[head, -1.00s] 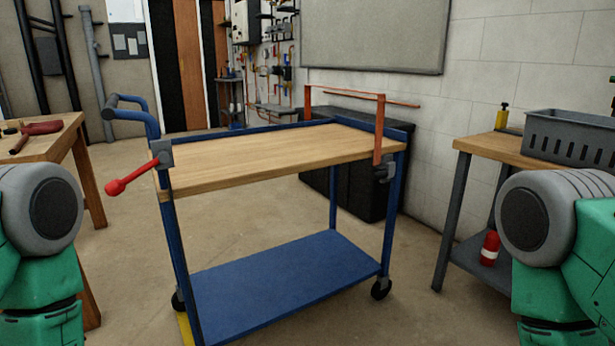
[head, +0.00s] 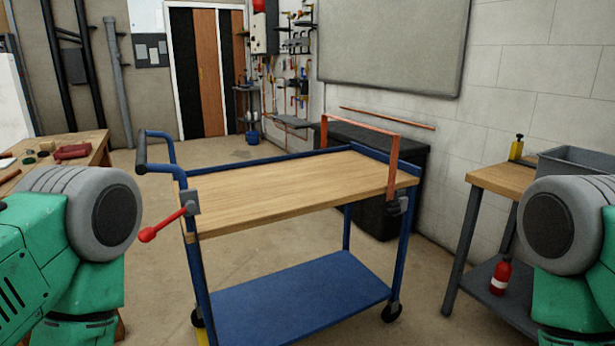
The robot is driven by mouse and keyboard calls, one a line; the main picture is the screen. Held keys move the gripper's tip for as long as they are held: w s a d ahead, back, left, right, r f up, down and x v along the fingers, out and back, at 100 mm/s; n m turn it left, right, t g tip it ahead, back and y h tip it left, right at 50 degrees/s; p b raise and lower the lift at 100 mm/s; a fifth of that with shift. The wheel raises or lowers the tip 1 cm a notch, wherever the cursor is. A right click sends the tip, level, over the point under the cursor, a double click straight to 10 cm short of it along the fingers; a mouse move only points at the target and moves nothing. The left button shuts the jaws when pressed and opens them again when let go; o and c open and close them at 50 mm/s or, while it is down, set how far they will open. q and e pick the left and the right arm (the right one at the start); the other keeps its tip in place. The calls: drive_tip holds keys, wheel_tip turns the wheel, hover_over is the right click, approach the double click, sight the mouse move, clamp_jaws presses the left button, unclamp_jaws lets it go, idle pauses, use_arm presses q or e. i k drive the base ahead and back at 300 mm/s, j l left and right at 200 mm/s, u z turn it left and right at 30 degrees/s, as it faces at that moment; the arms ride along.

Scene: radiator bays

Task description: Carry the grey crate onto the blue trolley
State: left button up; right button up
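The grey crate (head: 578,160) stands on a wooden-topped bench at the right edge of the head view. My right arm hides most of it. The blue trolley (head: 290,190) stands in the middle, with a bare wooden top, a blue lower shelf and a blue push handle at its left. An orange bar frame (head: 393,165) rises at the trolley's right end, and a red lever (head: 160,226) sticks out at its left front corner. Green and grey parts of both my arms show at the left and right edges. Neither gripper is in view.
The right bench (head: 500,180) carries a yellow bottle (head: 516,147), with a red bottle (head: 501,276) on its lower shelf. A black chest (head: 372,215) stands behind the trolley against the wall. A wooden table (head: 60,162) with tools is at left. Open floor lies between trolley and right bench.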

sight(259, 186)
drive_tip(key=z, duration=1.45)
drive_tip(key=i+j, duration=0.1)
drive_tip(key=i, duration=0.75)
drive_tip(key=i+j+z, duration=0.1)
drive_tip(key=i, duration=0.75)
